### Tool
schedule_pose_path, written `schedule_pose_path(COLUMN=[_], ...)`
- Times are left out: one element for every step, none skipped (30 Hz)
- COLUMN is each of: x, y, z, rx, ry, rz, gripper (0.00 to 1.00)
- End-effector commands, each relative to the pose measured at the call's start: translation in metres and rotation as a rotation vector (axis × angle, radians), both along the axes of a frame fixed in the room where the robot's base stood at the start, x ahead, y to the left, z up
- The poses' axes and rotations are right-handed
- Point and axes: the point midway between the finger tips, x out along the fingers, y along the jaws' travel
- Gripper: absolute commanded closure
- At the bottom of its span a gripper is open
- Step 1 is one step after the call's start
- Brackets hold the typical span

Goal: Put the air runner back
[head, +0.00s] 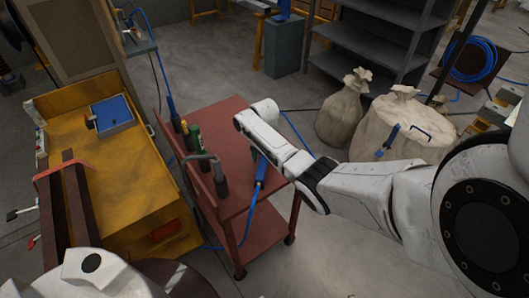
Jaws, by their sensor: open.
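A blue tool (261,170) with a blue hose sits at the right part of the red cart's top (232,180), partly covered by my arm; I cannot tell for sure that it is the air runner. Another blue piece (171,106) with a line running up from it is at the cart's far left corner. Dark and green upright pieces, including a green one (195,137), stand along the cart's left side. My white arm reaches in from the right over the cart. Its wrist is above the cart, and my gripper's jaws are hidden from this view.
A yellow bench (152,185) with a blue-topped box (112,112) stands left of the cart. Pale sacks (342,118) stand on the floor to the right, before a grey shelf (365,45). Blue hose hangs below the cart. Floor right of the cart is partly clear.

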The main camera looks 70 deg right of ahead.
Motion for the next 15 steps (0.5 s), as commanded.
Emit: schedule_pose_path(x=[0.000,0.000,0.001,0.001,0.001,0.001,0.001,0.002,0.001,0.001,0.001,0.001,0.001,0.001,0.001], y=[0.000,0.000,0.000,0.000,0.000,0.000,0.000,-0.001,-0.001,-0.001,-0.001,-0.001,-0.001,-0.001,-0.001], z=[0.004,0.006,0.010,0.014,0.018,0.025,0.030,0.037,0.045,0.052,0.058,0.066,0.072,0.078,0.085], rx=[-0.001,-0.001,-0.001,-0.001,-0.001,-0.002,-0.002,-0.002,-0.003,-0.003,-0.003,-0.003,-0.003,-0.003,-0.003], ry=[-0.001,-0.001,-0.002,-0.002,-0.003,-0.004,-0.005,-0.006,-0.006,-0.006,-0.005,-0.005,-0.005,-0.004,-0.004], rz=[0.000,0.000,0.001,0.000,0.001,0.000,0.000,0.001,0.000,0.000,0.001,0.001,0.001,0.000,0.000], gripper=[0.36,0.36,0.36,0.36,0.36,0.36,0.36,0.36,0.36,0.36,0.36,0.36,0.36,0.36,0.36])
